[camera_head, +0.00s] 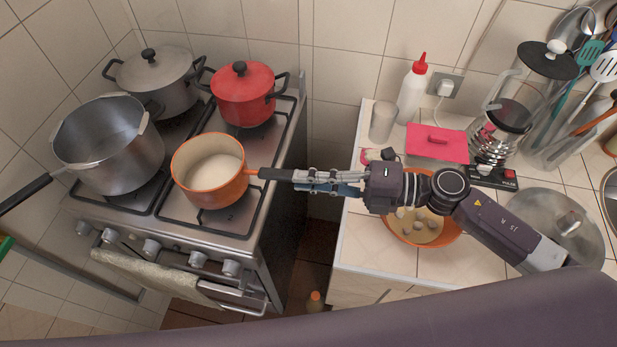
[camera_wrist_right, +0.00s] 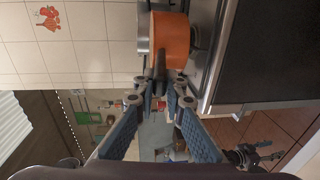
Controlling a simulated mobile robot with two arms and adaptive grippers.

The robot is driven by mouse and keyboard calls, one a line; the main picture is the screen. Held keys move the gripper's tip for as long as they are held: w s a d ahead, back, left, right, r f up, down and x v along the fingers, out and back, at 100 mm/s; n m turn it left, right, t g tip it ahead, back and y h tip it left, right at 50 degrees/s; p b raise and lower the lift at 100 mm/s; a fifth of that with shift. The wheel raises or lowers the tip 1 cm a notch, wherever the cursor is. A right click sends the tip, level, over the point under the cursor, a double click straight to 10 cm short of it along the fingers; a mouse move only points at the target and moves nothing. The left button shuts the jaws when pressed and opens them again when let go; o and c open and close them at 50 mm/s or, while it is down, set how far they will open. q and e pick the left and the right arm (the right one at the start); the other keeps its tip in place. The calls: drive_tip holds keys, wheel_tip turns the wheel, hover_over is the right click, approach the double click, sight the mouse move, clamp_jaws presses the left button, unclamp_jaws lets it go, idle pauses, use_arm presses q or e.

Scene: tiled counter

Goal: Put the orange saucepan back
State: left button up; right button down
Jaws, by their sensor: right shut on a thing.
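The orange saucepan (camera_head: 213,187) is on the front right burner area of the stove, upright, with a pale inside. Its dark handle (camera_head: 275,174) points right, out past the stove's edge. My right gripper (camera_head: 300,180) is shut on that handle, near the gap between stove and counter. In the right wrist view the saucepan (camera_wrist_right: 171,40) is just beyond the fingertips (camera_wrist_right: 163,88), with the handle between them. I cannot tell whether the pan's base touches the grate.
A large steel pot (camera_head: 108,150) stands close on the saucepan's left. A grey lidded pot (camera_head: 152,78) and a red lidded pot (camera_head: 242,95) stand behind. On the counter, an orange bowl (camera_head: 447,238) lies under my right arm, near a glass lid (camera_head: 548,222) and a blender (camera_head: 520,95).

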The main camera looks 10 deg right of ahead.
drive_tip(key=shift+f, duration=0.15)
drive_tip(key=c, duration=2)
unclamp_jaws()
drive_tip(key=shift+o, duration=0.5)
drive_tip(key=shift+f, duration=0.15)
